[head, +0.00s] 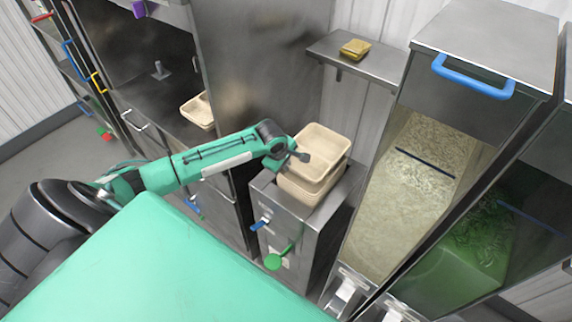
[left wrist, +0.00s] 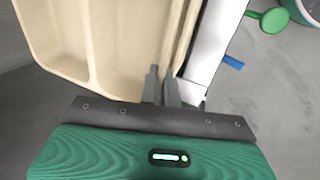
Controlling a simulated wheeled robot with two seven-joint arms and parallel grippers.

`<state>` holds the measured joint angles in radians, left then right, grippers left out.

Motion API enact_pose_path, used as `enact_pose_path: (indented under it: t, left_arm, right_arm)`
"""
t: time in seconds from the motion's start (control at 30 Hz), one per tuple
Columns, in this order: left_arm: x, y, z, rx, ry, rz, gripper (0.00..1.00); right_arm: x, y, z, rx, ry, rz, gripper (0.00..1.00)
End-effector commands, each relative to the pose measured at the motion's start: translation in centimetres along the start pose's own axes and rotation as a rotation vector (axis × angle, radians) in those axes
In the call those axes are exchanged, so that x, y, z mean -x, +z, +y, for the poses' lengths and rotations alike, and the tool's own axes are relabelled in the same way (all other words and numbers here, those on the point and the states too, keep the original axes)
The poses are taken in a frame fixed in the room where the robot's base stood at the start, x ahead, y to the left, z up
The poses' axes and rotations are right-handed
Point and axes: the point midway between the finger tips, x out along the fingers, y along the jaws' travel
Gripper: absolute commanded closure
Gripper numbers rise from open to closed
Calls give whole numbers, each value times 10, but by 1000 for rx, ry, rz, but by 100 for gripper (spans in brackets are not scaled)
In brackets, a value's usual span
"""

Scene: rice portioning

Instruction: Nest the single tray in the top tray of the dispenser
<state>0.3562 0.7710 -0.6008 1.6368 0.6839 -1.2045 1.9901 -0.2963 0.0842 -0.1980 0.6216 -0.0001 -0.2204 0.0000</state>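A beige tray (head: 322,145) is at the top of the dispenser (head: 290,226), tilted, over other beige trays (head: 305,190) stacked there. My left gripper (head: 303,157) is at its left wall, fingers close together on that wall. In the left wrist view the fingers (left wrist: 162,88) pinch the wall of the tray (left wrist: 95,45), whose inside has a divider ridge. I cannot tell whether the held tray touches the tray below it. Another beige tray (head: 198,110) lies on the steel counter at left. My right gripper is not in view.
A small shelf (head: 372,62) with yellow items (head: 355,48) is on the wall behind. A tall bin of rice (head: 420,170) with a blue handle (head: 473,78) stands right of the dispenser. A green knob (head: 273,262) and a blue lever (head: 260,225) stick out from the dispenser's front.

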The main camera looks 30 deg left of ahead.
Motion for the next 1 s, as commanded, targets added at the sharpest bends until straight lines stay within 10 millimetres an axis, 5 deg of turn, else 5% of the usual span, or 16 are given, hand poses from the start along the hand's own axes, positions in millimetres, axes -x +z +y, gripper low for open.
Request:
enact_pose_path:
  t: [0.17,0.4,1.0]
  left_arm:
    - [-11,0,-4,-2,0,1,100]
    - [-22,0,-9,-2,0,1,100]
    - [-42,0,-16,0,-1,0,100]
  right_arm:
    - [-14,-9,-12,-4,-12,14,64]
    - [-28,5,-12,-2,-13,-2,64]
    - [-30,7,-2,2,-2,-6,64]
